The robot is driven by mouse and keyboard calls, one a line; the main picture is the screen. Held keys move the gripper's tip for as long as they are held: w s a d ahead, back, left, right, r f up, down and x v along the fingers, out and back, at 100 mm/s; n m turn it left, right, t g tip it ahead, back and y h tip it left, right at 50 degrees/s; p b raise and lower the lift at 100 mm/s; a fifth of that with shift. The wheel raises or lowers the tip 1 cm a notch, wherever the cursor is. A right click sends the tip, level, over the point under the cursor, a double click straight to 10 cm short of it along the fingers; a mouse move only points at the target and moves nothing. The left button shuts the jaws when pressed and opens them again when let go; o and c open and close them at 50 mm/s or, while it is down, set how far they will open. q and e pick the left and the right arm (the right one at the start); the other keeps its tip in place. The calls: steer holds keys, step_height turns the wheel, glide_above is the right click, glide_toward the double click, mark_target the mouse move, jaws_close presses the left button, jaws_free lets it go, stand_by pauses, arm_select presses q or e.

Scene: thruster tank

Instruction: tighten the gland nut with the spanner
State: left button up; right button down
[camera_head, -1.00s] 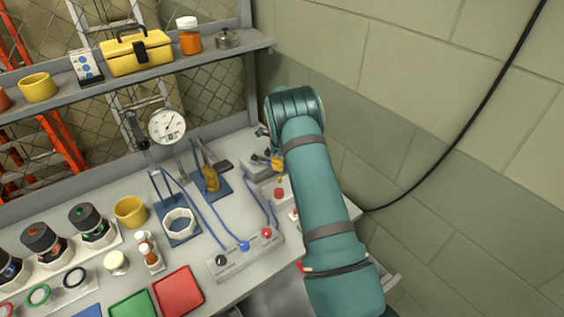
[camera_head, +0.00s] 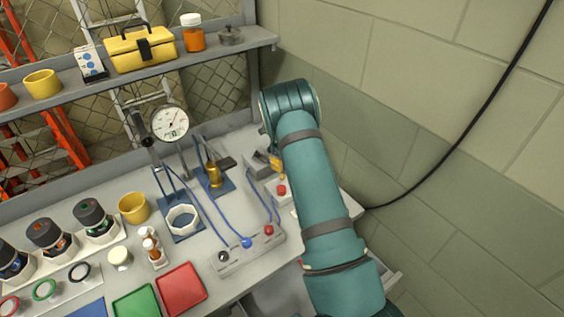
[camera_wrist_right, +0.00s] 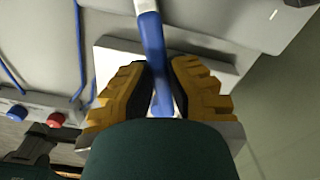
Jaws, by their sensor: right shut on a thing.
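My right gripper (camera_wrist_right: 161,88) is shut on a blue handle, which I take to be the spanner (camera_wrist_right: 152,35). The handle runs up between the yellow finger pads to a pale metal shaft at the picture's top; its working end is out of view. In the head view my right gripper (camera_head: 277,165) is mostly hidden by my teal arm, at the bench's right end. A brass fitting (camera_head: 214,173), perhaps the one with the gland nut, stands on a blue plate left of the gripper, apart from it. My left gripper is not in view.
A white hexagonal ring (camera_head: 183,218) sits on another blue plate. Blue cables run to a grey strip (camera_head: 238,257) with coloured plugs. A small box with a red button (camera_head: 281,189) is near my arm. A block wall (camera_head: 450,130) bounds the right.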

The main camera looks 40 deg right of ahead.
steer(key=shift+a, duration=0.1)
stand_by(0.3)
steer(key=shift+s+a+m+p, duration=0.2)
steer(key=shift+a+m+p, duration=0.25)
steer(key=shift+m, duration=0.25)
steer(key=shift+a, duration=0.15)
steer(key=shift+a+m+p, duration=0.3)
steer(key=shift+a+m, duration=0.25)
steer(key=shift+m, duration=0.15)
steer(key=shift+a, duration=0.1)
steer(key=shift+a+m+p, duration=0.4)
steer(key=shift+a+m, duration=0.15)
steer(key=shift+m, duration=0.15)
steer(key=shift+r+p, duration=0.8)
steer(key=shift+r, duration=0.45)
stand_by(0.4)
